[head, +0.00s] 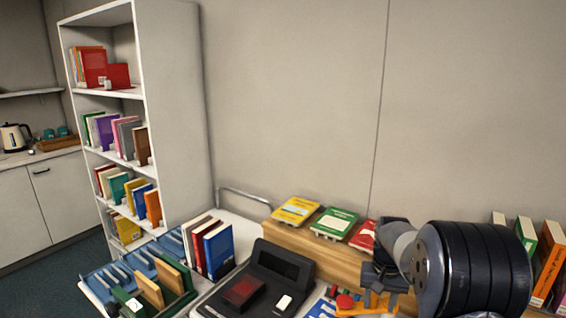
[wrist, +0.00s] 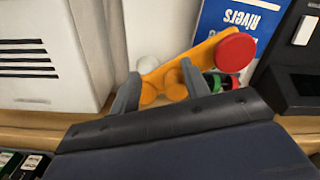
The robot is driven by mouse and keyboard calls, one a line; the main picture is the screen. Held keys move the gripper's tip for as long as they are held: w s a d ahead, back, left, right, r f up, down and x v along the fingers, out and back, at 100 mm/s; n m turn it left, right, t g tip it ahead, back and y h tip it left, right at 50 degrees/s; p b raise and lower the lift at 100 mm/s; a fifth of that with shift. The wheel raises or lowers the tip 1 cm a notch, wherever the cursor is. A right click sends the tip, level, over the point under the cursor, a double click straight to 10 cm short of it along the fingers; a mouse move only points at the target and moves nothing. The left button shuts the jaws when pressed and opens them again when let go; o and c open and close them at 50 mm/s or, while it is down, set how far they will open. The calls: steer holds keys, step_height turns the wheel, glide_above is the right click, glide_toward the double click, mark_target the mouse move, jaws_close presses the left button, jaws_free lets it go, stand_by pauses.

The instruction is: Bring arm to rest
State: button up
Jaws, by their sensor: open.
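My gripper (head: 372,284) is at the lower right of the head view, in front of the wooden ledge. In the wrist view its two grey fingers (wrist: 158,88) stand apart. An orange piece with a red round knob (wrist: 235,52) lies just beyond the fingertips; I cannot tell whether they touch it. In the head view the orange piece (head: 368,304) and red knob show below my gripper, partly hidden by it. My dark arm fills the space to the right.
A blue "Rivers" book (wrist: 215,25) lies beside the orange piece. A black device (head: 270,275) sits left of my gripper. Yellow, green (head: 335,223) and red books lie on the wooden ledge (head: 310,247). More books stand at far right (head: 548,262). A white bookshelf (head: 172,110) stands left.

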steer(key=s+d+r+n, duration=0.1)
steer(key=r+n, duration=0.1)
steer(key=r, duration=0.3)
steer(key=s+d+r+n+b, duration=0.1)
steer(key=s+d+r+n, duration=0.1)
steer(key=r, duration=0.3)
steer(key=shift+r+n, duration=0.2)
steer(key=shift+n, duration=0.2)
steer(key=shift+s, duration=0.15)
